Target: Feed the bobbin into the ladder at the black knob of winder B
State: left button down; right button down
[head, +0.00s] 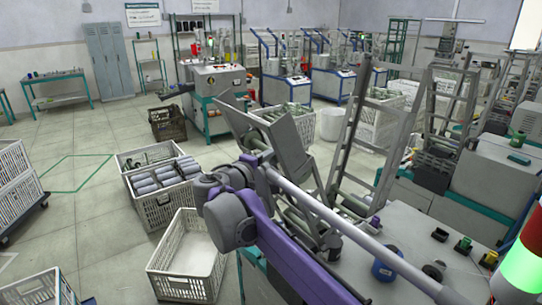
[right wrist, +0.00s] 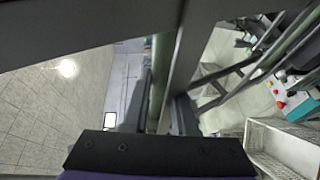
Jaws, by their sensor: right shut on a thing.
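My right gripper (right wrist: 157,108) is shut on a pale green bobbin (right wrist: 158,75), a slim rod upright between the two dark fingers in the right wrist view. A grey ladder rail (right wrist: 192,42) runs close beside the bobbin on the right. In the head view my purple right arm reaches up from the bottom toward the grey ladder (head: 345,135); the arm hides part of the ladder. A black knob (head: 440,234) stands on the grey machine top at the right. I cannot tell whether the bobbin touches the ladder. My left gripper is not in view.
A white crate (head: 163,262) stands empty on the floor; a second crate (head: 152,212) behind it holds several grey bobbins. A blue knob (head: 385,267) and a dark green knob (head: 463,246) also stand on the machine top. The floor at left has free room.

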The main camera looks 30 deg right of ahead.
dwell(0.3)
jog(key=shift+c, duration=1.6)
grip_release()
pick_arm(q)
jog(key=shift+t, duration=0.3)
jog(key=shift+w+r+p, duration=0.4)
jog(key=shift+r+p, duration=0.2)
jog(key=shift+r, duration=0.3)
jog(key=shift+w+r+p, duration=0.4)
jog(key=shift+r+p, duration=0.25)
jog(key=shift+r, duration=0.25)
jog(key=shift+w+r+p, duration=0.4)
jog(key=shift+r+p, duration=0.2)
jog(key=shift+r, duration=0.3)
pick_arm(e)
jog(key=s+a+r, duration=0.3)
jog(key=a+r, duration=0.2)
jog(key=a, duration=0.3)
jog(key=shift+a, duration=0.15)
